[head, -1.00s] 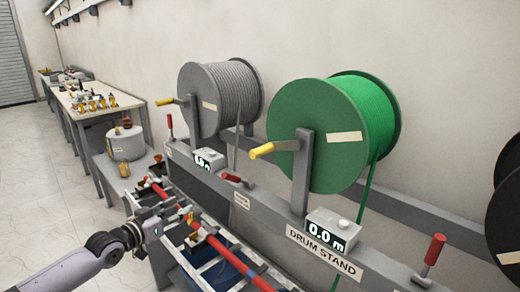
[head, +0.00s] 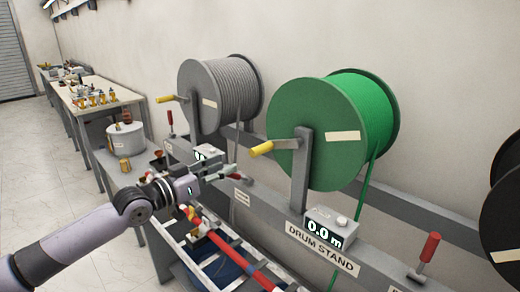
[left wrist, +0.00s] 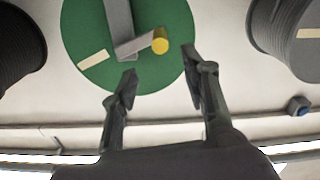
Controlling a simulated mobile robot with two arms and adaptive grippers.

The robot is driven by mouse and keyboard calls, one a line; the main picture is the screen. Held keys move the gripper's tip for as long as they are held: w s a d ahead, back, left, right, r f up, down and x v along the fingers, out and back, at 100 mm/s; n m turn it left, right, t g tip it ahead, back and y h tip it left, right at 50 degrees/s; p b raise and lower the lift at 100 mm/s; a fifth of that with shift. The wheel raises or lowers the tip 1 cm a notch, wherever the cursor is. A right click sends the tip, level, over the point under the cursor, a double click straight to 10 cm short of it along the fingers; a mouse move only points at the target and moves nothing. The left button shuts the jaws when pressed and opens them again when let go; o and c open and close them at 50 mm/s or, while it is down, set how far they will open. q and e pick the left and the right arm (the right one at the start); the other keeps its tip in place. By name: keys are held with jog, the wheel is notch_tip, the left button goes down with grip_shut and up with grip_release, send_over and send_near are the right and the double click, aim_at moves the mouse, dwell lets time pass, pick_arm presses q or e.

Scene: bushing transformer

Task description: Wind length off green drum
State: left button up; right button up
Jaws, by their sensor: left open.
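The green drum (head: 318,150) hangs on the drum stand (head: 300,190) with a green strand running down from its right side. Its crank has a yellow handle (head: 262,149) pointing left. A counter box (head: 324,230) below it reads 0.0 m. My left gripper (head: 229,168) is open and empty, below and left of the yellow handle in the head view. In the left wrist view, the open fingers (left wrist: 158,85) point toward the green drum (left wrist: 85,30), and the yellow handle (left wrist: 160,41) shows between and beyond them, apart from both. My right gripper is not in view.
A grey drum (head: 220,95) with its own yellow crank handle (head: 166,99) stands to the left. A black drum (head: 505,215) is at the right edge. A red-handled lever (head: 430,248) rises from the stand. A rack with red bars (head: 228,248) lies in front.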

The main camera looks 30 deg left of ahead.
aim_at(260, 151)
pick_arm(q)
jog(key=p+x, duration=0.4)
jog(key=x, duration=0.9)
jog(key=shift+w, duration=0.15)
jog(key=shift+w+d+f, duration=0.1)
jog(key=shift+w+d, duration=0.1)
jog(key=shift+w, duration=0.2)
grip_shut()
